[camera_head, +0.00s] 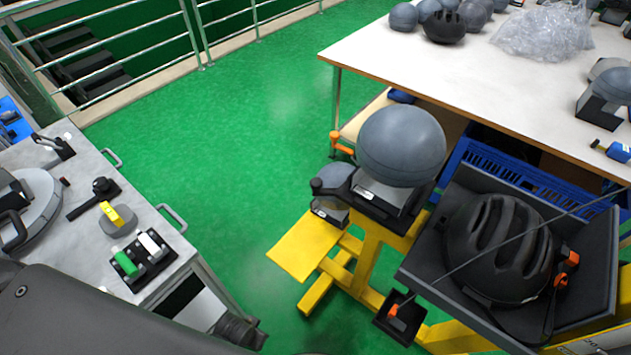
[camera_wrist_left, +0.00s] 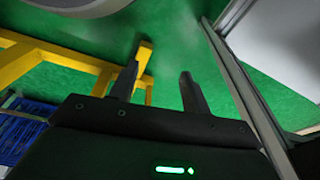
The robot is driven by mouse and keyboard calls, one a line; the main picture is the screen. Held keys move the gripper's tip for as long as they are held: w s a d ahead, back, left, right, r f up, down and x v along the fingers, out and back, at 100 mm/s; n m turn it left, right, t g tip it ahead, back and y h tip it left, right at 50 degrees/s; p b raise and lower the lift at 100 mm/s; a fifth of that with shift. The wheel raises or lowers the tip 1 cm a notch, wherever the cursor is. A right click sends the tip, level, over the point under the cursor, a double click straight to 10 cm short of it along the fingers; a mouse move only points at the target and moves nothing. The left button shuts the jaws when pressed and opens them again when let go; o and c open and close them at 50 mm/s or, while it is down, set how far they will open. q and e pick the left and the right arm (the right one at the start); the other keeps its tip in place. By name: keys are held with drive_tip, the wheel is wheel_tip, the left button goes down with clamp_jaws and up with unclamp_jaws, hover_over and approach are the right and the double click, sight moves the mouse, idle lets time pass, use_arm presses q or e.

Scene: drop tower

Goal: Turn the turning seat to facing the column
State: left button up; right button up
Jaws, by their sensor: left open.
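What I take to be the turning seat (camera_head: 381,196) is the grey and black mount on top of the yellow stand (camera_head: 365,260). A smooth grey dome (camera_head: 402,145) sits on it, and a black lever with a round knob (camera_head: 328,185) sticks out to its left. I cannot pick out the column for certain. My left gripper (camera_head: 243,332) is at the bottom of the head view, low and left of the stand, apart from the seat. In the left wrist view its two fingers (camera_wrist_left: 160,72) are spread with nothing between them. My right gripper is not in view.
A grey workbench (camera_head: 185,238) with switches stands left. A white table (camera_head: 470,75) stands at the back right, with a blue crate (camera_head: 520,170) below. A black helmet (camera_head: 497,245) lies in a dark tray (camera_head: 590,305) right of the seat. Green floor (camera_head: 220,150) is clear between.

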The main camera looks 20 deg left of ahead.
use_arm(q)
drive_tip(key=w+r+t, duration=0.1)
drive_tip(key=w+r, duration=0.2)
drive_tip(key=r, duration=0.7)
drive_tip(key=w+r+t, duration=0.1)
drive_tip(key=w+r, duration=0.1)
drive_tip(key=r, duration=0.9)
drive_tip(key=m+t+h+p, duration=0.1)
drive_tip(key=m+t+h, duration=0.2)
drive_tip(key=m+h, duration=1.05)
approach(316, 181)
wheel_tip(316, 181, down, 3)
drive_tip(key=n+h, duration=0.3)
drive_tip(key=shift+m, duration=0.25)
drive_tip(key=x, duration=0.2)
drive_tip(key=p+x, duration=0.1)
drive_tip(key=x, duration=0.2)
drive_tip(key=p+x, duration=0.1)
drive_tip(key=x, duration=0.2)
drive_tip(key=shift+w+d, duration=0.1)
drive_tip(key=shift+w, duration=0.35)
drive_tip(key=shift+w+d+f, duration=0.1)
drive_tip(key=shift+w+d, duration=0.15)
drive_tip(key=shift+d, duration=0.35)
drive_tip(key=shift+c, duration=0.5)
clamp_jaws()
